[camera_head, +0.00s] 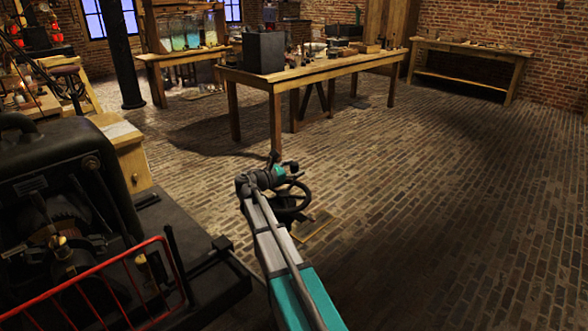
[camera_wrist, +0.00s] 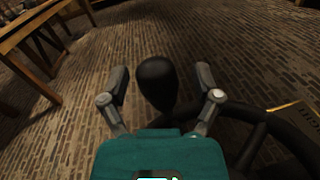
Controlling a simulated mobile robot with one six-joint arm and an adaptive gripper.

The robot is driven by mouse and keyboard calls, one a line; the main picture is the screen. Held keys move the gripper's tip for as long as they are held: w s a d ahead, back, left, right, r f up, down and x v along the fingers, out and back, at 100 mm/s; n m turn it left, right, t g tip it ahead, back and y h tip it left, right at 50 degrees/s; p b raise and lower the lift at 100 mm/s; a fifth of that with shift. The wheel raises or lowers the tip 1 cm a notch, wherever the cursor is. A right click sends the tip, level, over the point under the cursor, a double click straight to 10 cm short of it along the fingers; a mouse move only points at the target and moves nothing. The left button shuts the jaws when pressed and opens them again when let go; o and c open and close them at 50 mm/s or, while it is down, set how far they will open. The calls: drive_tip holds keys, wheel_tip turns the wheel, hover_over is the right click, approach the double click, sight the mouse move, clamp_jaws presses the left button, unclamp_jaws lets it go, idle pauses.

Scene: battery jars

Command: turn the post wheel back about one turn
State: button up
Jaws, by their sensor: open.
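The post wheel (camera_head: 303,194) is a dark handwheel in front of my arm's end, partly hidden by the arm in the head view. In the wrist view its black rim (camera_wrist: 255,115) curves across the lower right. A black rounded handle knob (camera_wrist: 157,82) stands up between my gripper's two fingers. My gripper (camera_wrist: 161,80) is open, with a finger on each side of the knob and a visible gap to both. In the head view my gripper (camera_head: 273,163) is small and lies at the wheel's far left side.
A dark machine (camera_head: 60,190) with a red railing (camera_head: 95,285) fills the left. A long wooden table (camera_head: 330,68) stands beyond the wheel, with a dark box (camera_head: 263,53) on it. A brass-edged plate (camera_head: 314,226) lies on the floor by the wheel. The brick floor at right is clear.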

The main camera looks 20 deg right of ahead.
clamp_jaws()
drive_tip(key=shift+a, duration=0.2)
